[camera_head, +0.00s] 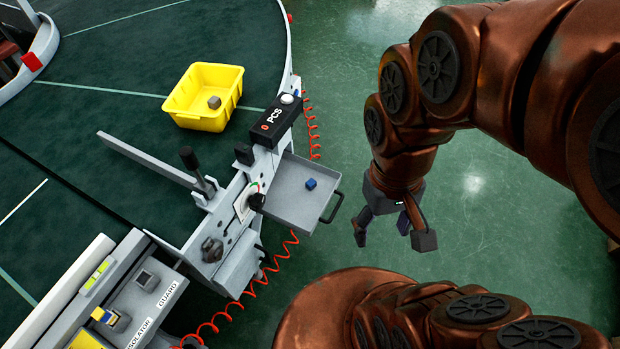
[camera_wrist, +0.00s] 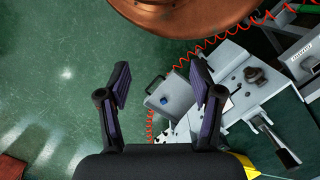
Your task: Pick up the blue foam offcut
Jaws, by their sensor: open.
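The blue foam offcut (camera_head: 310,184) is a small blue block lying in a grey tray (camera_head: 285,208) with a dark handle, fixed to the side of the conveyor. In the wrist view the offcut (camera_wrist: 164,99) shows between my two fingers, well beyond them, in the same tray (camera_wrist: 157,112). My gripper (camera_head: 385,238) is open and empty. It hangs over the green floor, to the right of the tray and apart from it. Its fingers (camera_wrist: 160,85) are spread wide in the wrist view.
A yellow bin (camera_head: 183,116) holding a small brown block (camera_head: 214,102) stands on the dark curved conveyor (camera_head: 120,60). A black PCS box (camera_head: 276,122), a dial panel and a lever rise beside the tray. A red coiled cable (camera_head: 272,268) runs below. Floor to the right is clear.

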